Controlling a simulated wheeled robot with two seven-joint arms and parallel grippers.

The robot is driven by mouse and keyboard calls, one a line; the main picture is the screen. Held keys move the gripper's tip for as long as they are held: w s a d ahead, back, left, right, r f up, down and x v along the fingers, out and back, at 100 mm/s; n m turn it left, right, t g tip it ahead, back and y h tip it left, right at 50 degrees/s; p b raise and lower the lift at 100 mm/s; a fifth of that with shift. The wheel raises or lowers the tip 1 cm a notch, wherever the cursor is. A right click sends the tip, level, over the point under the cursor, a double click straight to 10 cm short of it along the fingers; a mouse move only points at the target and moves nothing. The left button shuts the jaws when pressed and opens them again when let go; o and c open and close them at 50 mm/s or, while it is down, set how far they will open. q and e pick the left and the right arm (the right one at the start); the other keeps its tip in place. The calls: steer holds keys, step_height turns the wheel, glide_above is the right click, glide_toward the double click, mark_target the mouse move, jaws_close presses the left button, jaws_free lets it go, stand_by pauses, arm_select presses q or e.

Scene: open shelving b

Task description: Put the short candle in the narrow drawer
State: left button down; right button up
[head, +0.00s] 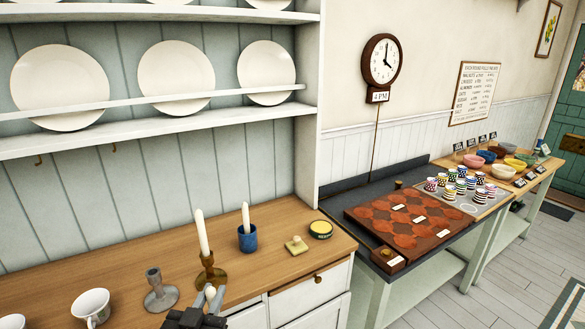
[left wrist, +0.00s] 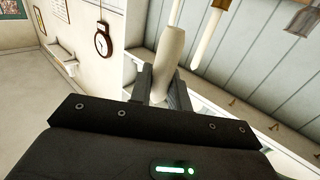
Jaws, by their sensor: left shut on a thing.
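My left gripper (head: 208,303) is at the bottom of the head view, in front of the counter's front edge. It is shut on a short cream candle (head: 210,293); only the candle's top shows there. In the left wrist view the candle (left wrist: 172,48) stands out from between the fingers (left wrist: 166,85). White drawer fronts lie under the counter: one with a round knob (head: 317,279) to the right of the gripper, and another (head: 250,318) closer to it, partly cut off. Both look closed. I cannot tell which is the narrow drawer. My right gripper is out of view.
A tall candle (head: 202,232) in a brass holder (head: 211,277) stands just behind the gripper. A grey candlestick (head: 160,292), a blue cup (head: 247,240) with a candle, a small wooden piece (head: 296,245) and a tin (head: 321,229) are on the counter (head: 120,255). Mugs stand at left.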

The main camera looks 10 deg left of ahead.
arm_select(q)
steer(key=shift+w+a+r, duration=0.1)
steer(key=shift+a+r, duration=0.1)
steer(key=shift+r, duration=0.1)
steer(key=s+a+r+n+y+p, duration=0.1)
steer(key=a+r+n+y, duration=0.1)
steer(key=a, duration=0.7)
steer(key=s+a+r+n+g+y+p, duration=0.1)
steer(key=a+r+y, duration=0.3)
steer(key=a, duration=0.6)
steer(key=shift+s+a+r+n+y+p, duration=0.2)
steer(key=shift+r+n+y+p, duration=0.15)
steer(key=shift+n, duration=0.35)
steer(key=shift+w+a+f, duration=0.1)
steer(key=shift+f, duration=0.1)
